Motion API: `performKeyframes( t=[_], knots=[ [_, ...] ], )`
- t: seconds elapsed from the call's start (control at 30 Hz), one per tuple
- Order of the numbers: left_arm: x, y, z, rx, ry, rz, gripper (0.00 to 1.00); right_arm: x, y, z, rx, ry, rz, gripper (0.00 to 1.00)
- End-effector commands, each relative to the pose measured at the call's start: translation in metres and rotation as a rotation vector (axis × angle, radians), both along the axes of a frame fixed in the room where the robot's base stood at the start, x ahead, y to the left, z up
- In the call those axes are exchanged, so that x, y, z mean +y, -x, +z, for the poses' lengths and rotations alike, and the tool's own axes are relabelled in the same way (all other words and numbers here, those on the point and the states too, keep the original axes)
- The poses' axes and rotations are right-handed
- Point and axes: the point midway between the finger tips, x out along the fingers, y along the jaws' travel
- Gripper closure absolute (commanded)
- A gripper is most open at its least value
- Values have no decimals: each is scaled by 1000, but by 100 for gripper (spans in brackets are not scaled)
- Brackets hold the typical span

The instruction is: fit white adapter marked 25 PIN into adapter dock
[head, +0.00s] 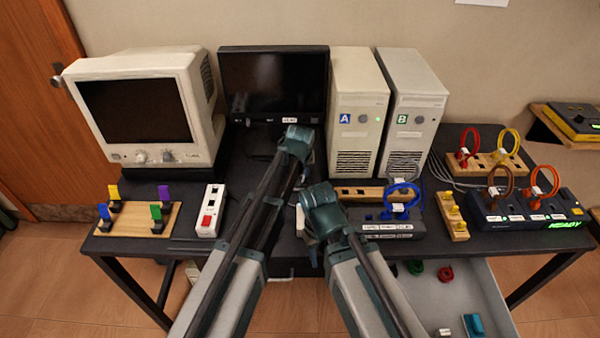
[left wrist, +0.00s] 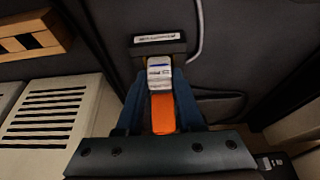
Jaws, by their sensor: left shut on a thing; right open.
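My left gripper (left wrist: 160,78) is shut on the white adapter (left wrist: 160,66) in the left wrist view. An orange block (left wrist: 163,113) lies between the blue fingers behind it; I cannot tell if it belongs to the adapter. The adapter's far end meets a dark block with a white label, apparently the adapter dock (left wrist: 138,49). How deep it sits is hidden, and its marking is too small to read. In the head view my left wrist is below the monitor and its fingertips are hidden. My right gripper (head: 309,236) is open near the table's front edge.
Towers A (head: 358,105) and B (head: 413,115) stand right of the dark monitor (head: 273,82). A dark panel with blue cables (head: 392,228) stands right of my right gripper. A pegboard (head: 137,220) and a white switch box (head: 209,211) are at left. An open drawer (head: 445,290) is below.

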Motion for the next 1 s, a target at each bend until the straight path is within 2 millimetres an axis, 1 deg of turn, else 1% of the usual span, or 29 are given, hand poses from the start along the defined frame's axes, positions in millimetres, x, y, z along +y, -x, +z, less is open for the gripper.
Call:
performKeyframes(
  t=[0.27, 0.67, 0.7, 0.87, 0.9, 1.0],
  knots=[
    [0, 0, -5, 0, 0, 0, 100, 0, 0, -5, 0, 0, 0, 50],
    [0, 0, -5, 0, 0, 0, 100, 0, 0, -5, 0, 0, 0, 50],
    [0, 0, -5, 0, 0, 0, 60, 0, 0, -5, 0, 0, 0, 50],
    [0, 0, -5, 0, 0, 0, 31, 0, 0, -5, 0, 0, 0, 50],
    [0, 0, -5, 0, 0, 0, 29, 0, 0, -5, 0, 0, 0, 50],
    [0, 0, -5, 0, 0, 0, 29, 0, 0, -5, 0, 0, 0, 50]
  ],
)
